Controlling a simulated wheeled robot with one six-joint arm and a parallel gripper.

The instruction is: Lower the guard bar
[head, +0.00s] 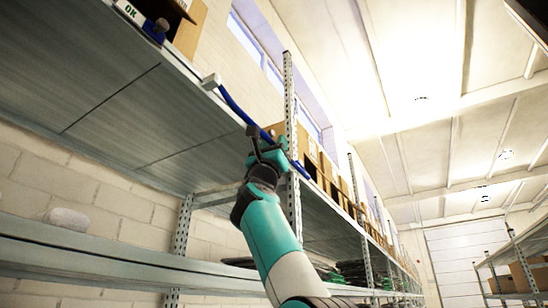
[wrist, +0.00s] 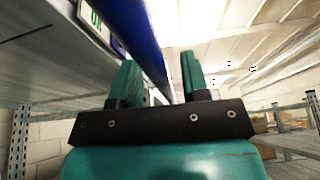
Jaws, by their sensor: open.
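The guard bar (head: 235,108) is a long blue bar along the front edge of the upper shelf, running from a pale end block (head: 211,81) past the upright. In the wrist view the blue bar (wrist: 133,32) slants down from the top and passes into the gap between my fingers. My gripper (head: 267,137) is open and at the bar near the upright; its dark green fingers also show in the wrist view (wrist: 159,62). I cannot tell whether either finger touches the bar. The part of the bar behind my gripper is hidden.
The upper shelf (head: 110,95) overhangs on the left, with a box marked OK (head: 130,12) at its edge. A perforated metal upright (head: 290,100) stands just beside my gripper. Cardboard boxes (head: 328,168) line the shelf farther along. A lower shelf (head: 100,255) runs below. The aisle at right is open.

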